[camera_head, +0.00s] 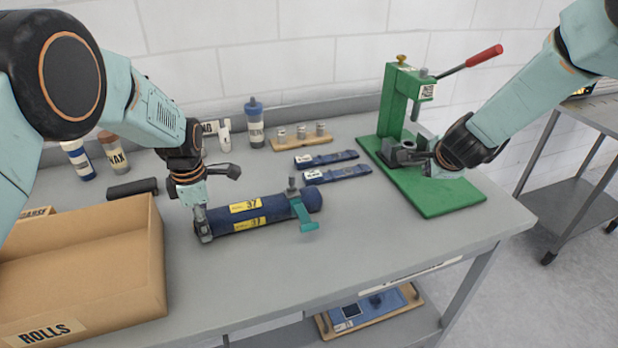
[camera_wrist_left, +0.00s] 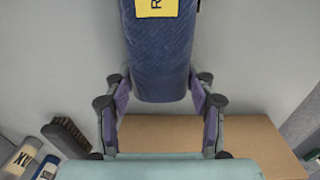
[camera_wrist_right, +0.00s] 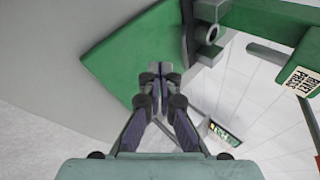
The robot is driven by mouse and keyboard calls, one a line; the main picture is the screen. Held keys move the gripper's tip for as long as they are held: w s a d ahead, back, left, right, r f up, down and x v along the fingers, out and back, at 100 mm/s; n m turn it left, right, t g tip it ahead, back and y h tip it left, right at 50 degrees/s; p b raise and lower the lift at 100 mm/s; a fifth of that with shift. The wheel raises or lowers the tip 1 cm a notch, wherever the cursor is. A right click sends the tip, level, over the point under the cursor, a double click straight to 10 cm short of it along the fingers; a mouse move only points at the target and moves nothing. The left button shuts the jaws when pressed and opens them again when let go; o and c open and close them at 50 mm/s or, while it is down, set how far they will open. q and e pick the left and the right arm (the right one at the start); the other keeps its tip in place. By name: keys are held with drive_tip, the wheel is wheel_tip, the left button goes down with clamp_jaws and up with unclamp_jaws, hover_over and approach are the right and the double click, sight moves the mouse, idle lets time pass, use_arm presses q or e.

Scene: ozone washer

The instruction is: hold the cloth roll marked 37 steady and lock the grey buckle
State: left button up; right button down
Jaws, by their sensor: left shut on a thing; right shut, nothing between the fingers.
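The navy cloth roll (camera_head: 265,214) lies on the table with yellow labels marked 37. My left gripper (camera_head: 203,226) is shut on its left end; the left wrist view shows the roll (camera_wrist_left: 160,60) between the two fingers. Near the roll's right end is a teal strap or lever piece (camera_head: 304,214), sticking out towards the front, with a small grey upright part (camera_head: 292,187) on top, which looks like the grey buckle; I cannot tell its state. My right gripper (camera_head: 428,164) is shut and empty over the green press base, well right of the roll; its closed fingers (camera_wrist_right: 158,72) show in the right wrist view.
A green press (camera_head: 393,100) with a red-tipped lever stands at the right. A cardboard box (camera_head: 158,262) marked ROLLS is at the left. Two blue straps (camera_head: 326,158) lie behind the roll, near a wooden block (camera_head: 301,143) with metal pieces. The table in front of the roll is clear.

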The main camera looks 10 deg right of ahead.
drive_tip(key=s+a+r+g+y, duration=0.1)
drive_tip(key=s+a+r+y, duration=0.1)
drive_tip(key=a+y, duration=0.3)
drive_tip(key=s+a+r+m+g+y, duration=0.1)
drive_tip(key=a+y, duration=0.5)
drive_tip(key=a, duration=0.6)
wheel_tip(320, 180, up, 2)
drive_tip(key=shift+s+r+g, duration=0.1)
drive_tip(key=shift+s+g, duration=0.4)
drive_tip(key=shift+s, duration=0.4)
drive_tip(key=shift+a, duration=0.1)
approach(292, 179)
drive_tip(key=w+a+f, duration=0.2)
drive_tip(key=f, duration=0.1)
drive_tip(key=w+a+f, duration=0.1)
drive_tip(key=f, duration=0.1)
drive_tip(key=shift+w+a+f, duration=0.15)
drive_tip(key=shift+f, duration=0.05)
